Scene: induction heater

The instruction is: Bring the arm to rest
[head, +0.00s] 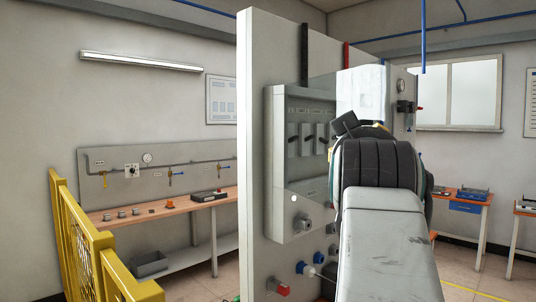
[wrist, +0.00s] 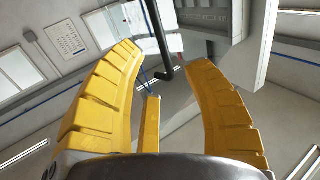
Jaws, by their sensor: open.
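My gripper (wrist: 164,60) is open in the wrist view, its two yellow ribbed fingers spread apart with nothing held. A dark bar (wrist: 157,35) shows beyond and between the fingertips; I cannot tell how far off it is. In the head view my arm is raised and folded in front of the grey heater cabinet (head: 292,115), and it hides most of the gripper. Only a little yellow shows at the top of the arm.
A tall grey panel (head: 258,220) stands close on the left of my arm, with a blue socket and plug (head: 303,268) low on it. A yellow fence (head: 88,250) and a workbench (head: 160,208) stand further left. Small tables (head: 462,203) stand at the right.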

